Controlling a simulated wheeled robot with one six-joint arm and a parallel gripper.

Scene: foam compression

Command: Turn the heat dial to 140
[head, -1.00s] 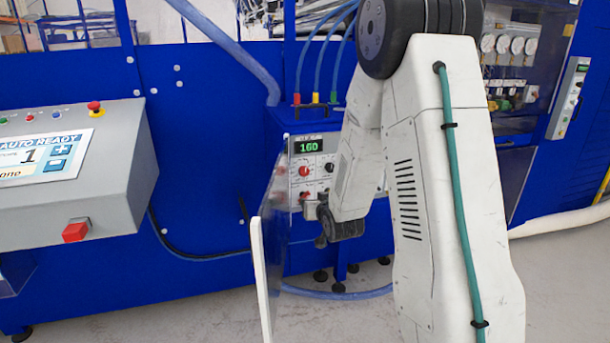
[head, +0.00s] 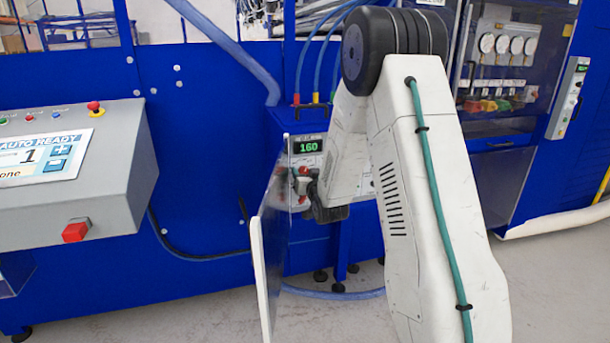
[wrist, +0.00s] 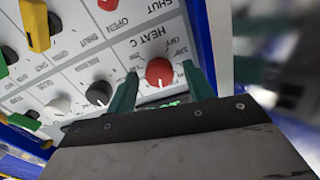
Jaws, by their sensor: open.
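The heat dial (wrist: 159,71) is a round red knob on a white panel, with "HEAT C" printed beside it in the wrist view. My gripper (wrist: 160,75) is open, with one dark green finger on either side of the dial in that view. I cannot tell whether the fingers touch it. In the head view, the green display (head: 307,147) above the control panel reads 160. My gripper (head: 305,187) is in front of the panel there and hides most of the knobs.
An open clear door (head: 270,220) with a pale edge stands just left of my gripper. The wrist view shows a black knob (wrist: 98,93), a white knob (wrist: 57,107) and a yellow handle (wrist: 36,25). A grey console (head: 70,215) stands at far left.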

